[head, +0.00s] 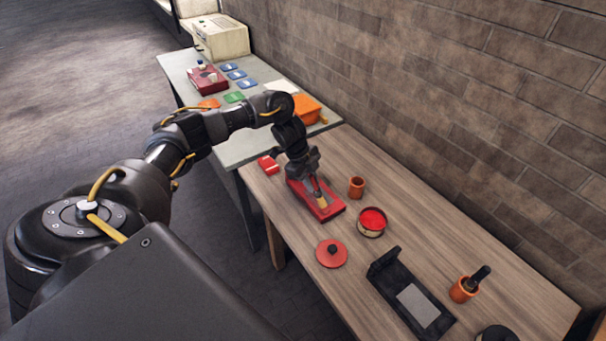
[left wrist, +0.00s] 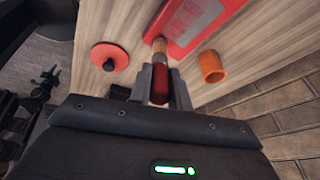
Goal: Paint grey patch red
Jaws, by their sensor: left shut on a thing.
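My left gripper (head: 312,180) is shut on a brush, holding it by its red handle (left wrist: 160,85). The brush's pale bristle end (head: 322,202) points down at a red plate (head: 328,213) on the wooden table. I cannot tell whether the bristles touch the plate. The plate also shows in the left wrist view (left wrist: 215,28), with a pale grey patch (left wrist: 193,12) on it. In the head view the gripper and brush partly cover the patch. An open tin of red paint (head: 372,220) stands right of the plate. My right gripper is out of view.
An orange cup (head: 356,187) stands close beside the plate. A red knobbed lid (head: 331,254), a black stand (head: 405,290) and another orange cup (head: 461,292) holding a dark-handled thing are nearer. A small red block (head: 268,165) lies behind. A brick wall borders the table.

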